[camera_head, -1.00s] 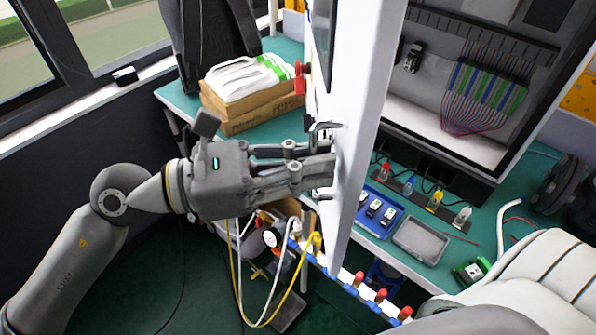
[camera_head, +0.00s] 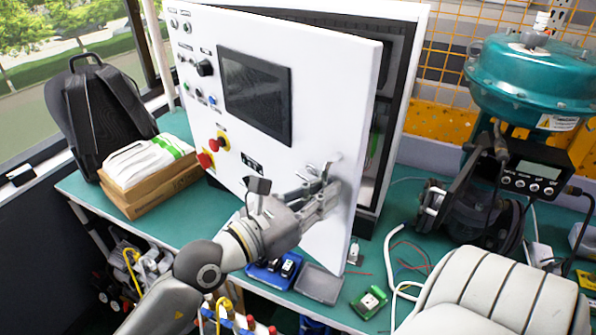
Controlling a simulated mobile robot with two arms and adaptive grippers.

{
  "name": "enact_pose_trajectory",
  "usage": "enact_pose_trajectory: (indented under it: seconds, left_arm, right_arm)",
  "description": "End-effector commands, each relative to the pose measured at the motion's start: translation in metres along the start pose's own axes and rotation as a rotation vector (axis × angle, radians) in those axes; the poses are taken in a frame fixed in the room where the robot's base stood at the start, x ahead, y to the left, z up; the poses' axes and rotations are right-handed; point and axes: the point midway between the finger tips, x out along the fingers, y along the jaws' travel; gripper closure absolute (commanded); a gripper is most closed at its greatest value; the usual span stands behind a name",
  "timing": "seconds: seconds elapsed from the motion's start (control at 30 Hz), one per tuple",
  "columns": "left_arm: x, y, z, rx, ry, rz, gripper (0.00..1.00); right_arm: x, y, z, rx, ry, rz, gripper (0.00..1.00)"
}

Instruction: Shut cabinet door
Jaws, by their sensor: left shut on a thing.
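The white cabinet door (camera_head: 330,105) stands partly open, with a dark screen and several buttons on its front. A gap shows between its right edge and the cabinet (camera_head: 408,100) behind it. My left gripper (camera_head: 322,196) is at the lower right of the door, its fingers shut on the door handle (camera_head: 326,170); the fingers partly hide the handle. My right gripper is out of view.
A teal valve actuator (camera_head: 535,80) with a black positioner stands on the green bench (camera_head: 400,260) at right. A blue tray (camera_head: 262,274), grey tray (camera_head: 318,284) and small green module (camera_head: 369,301) lie below the door. Boxes (camera_head: 155,188) and a black backpack (camera_head: 100,110) are at left.

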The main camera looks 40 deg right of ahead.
Motion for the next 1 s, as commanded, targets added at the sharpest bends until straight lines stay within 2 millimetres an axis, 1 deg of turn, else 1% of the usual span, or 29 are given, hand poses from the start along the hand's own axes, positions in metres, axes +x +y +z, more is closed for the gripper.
enact_pose_trajectory:
  seconds: [0.03,0.1,0.2,0.33,0.5,0.87,0.9,0.97,1.0]
  left_arm:
    - [0.010,-0.001,0.005,0.005,0.002,0.011,1.00]
    - [0.020,0.001,0.004,0.005,0.003,0.029,1.00]
    - [0.031,0.003,0.002,0.004,0.002,0.051,1.00]
    - [0.040,0.005,0.001,0.006,0.002,0.071,1.00]
    - [0.045,0.007,-0.001,0.006,0.003,0.081,1.00]
    - [0.046,0.007,-0.002,0.006,0.003,0.083,1.00]
    - [0.046,0.007,-0.002,0.007,0.003,0.083,0.88]
    - [0.045,0.007,-0.001,0.006,0.003,0.083,0.81]
    - [0.045,0.008,-0.001,0.005,0.002,0.083,0.81]
  right_arm:
    - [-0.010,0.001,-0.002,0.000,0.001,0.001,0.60]
    - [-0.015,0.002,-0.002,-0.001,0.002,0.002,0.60]
    - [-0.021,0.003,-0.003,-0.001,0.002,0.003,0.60]
    - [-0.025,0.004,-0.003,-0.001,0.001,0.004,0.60]
    - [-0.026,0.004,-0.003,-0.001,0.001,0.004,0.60]
    - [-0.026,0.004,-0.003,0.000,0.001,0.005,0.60]
    - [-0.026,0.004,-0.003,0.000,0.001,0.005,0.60]
    - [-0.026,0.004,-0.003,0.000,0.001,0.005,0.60]
    - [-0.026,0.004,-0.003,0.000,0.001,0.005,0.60]
